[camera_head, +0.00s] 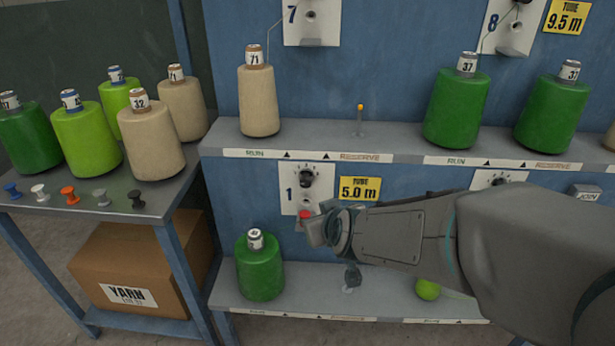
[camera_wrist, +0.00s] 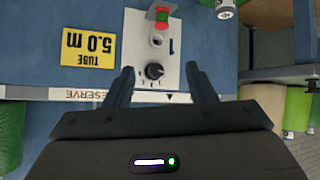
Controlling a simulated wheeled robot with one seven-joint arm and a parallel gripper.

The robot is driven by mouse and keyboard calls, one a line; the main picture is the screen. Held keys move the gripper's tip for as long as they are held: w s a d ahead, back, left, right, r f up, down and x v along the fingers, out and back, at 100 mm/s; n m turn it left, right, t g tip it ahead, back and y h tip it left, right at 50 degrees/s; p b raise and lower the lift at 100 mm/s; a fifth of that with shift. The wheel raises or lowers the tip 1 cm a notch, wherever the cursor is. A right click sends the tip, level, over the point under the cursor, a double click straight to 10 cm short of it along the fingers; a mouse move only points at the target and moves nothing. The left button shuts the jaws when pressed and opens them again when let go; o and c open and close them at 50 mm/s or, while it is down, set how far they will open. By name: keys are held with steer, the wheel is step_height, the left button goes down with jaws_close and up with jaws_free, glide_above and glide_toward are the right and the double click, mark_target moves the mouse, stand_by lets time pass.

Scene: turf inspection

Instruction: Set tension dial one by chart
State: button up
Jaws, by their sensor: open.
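Tension dial one is a black knob (camera_head: 306,177) on a white plate (camera_head: 288,208) marked 1, on the blue rack. A yellow tag (camera_head: 359,190) reading TUBE 5.0 m is to its right. My gripper (camera_head: 312,229) is in front of the plate's lower part, just below the knob. In the wrist view, turned upside down, the knob (camera_wrist: 154,71) appears between the tips of my open, empty gripper (camera_wrist: 163,76); I cannot tell if they touch it. A red and green piece (camera_wrist: 161,14) sits on the plate beyond the knob. No chart is readable here.
Above, a shelf (camera_head: 405,145) holds a beige cone and green cones. A green cone (camera_head: 260,270) stands below left of the plate. A side table (camera_head: 110,200) at left holds several cones and coloured pins. My arm covers the rack's lower right.

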mark_target(305, 184)
steer(key=w+a+f+n+t+h+b, duration=0.2)
steer(key=w+a+f+t+h+b, duration=0.25)
steer(key=t+b, duration=0.3)
steer(key=shift+y, duration=0.45)
steer(key=w, duration=0.4)
steer(key=w+b, duration=0.1)
steer(key=w, duration=0.3)
steer(key=w+r+b, duration=0.1)
steer(key=w, duration=0.3)
steer(key=shift+w+a, duration=0.1)
steer(key=shift+w, duration=0.25)
steer(key=c, duration=1)
